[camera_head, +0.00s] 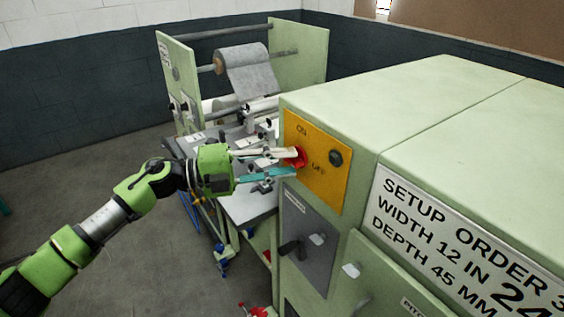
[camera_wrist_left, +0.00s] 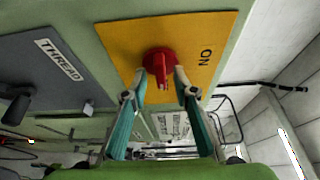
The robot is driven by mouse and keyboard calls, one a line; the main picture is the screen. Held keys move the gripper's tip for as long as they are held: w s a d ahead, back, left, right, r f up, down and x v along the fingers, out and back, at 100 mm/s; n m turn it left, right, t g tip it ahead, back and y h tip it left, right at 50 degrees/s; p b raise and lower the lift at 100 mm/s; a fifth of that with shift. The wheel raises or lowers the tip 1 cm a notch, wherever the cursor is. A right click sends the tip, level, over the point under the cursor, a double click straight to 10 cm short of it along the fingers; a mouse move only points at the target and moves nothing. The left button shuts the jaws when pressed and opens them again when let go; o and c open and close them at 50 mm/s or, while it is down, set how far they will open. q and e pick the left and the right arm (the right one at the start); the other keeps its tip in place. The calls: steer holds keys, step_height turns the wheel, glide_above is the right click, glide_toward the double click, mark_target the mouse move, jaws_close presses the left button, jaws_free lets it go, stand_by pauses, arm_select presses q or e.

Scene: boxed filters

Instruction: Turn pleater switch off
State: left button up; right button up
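The pleater's red rotary switch (camera_head: 297,158) sits on a yellow plate (camera_head: 318,185) marked ON and OFF on the green cabinet's side. In the left wrist view, the red switch (camera_wrist_left: 160,62) has its narrow handle pointing toward the picture's bottom, between my fingertips. The ON label is to its right; the OFF label is not visible there. My left gripper (camera_head: 283,162) reaches the switch from the left, its fingers on either side of the handle. In the wrist view, the left gripper (camera_wrist_left: 161,84) shows gaps beside the handle and looks open. My right gripper is not in view.
Below is a grey panel (camera_head: 305,235) with a black handle, labelled THREAD in the wrist view. A filter-roll stand (camera_head: 250,72) and a worktable (camera_head: 245,205) are behind and beside my arm. Floor at left is clear.

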arm_select(q)
steer(key=v, duration=1.2)
steer(key=shift+r, duration=0.1)
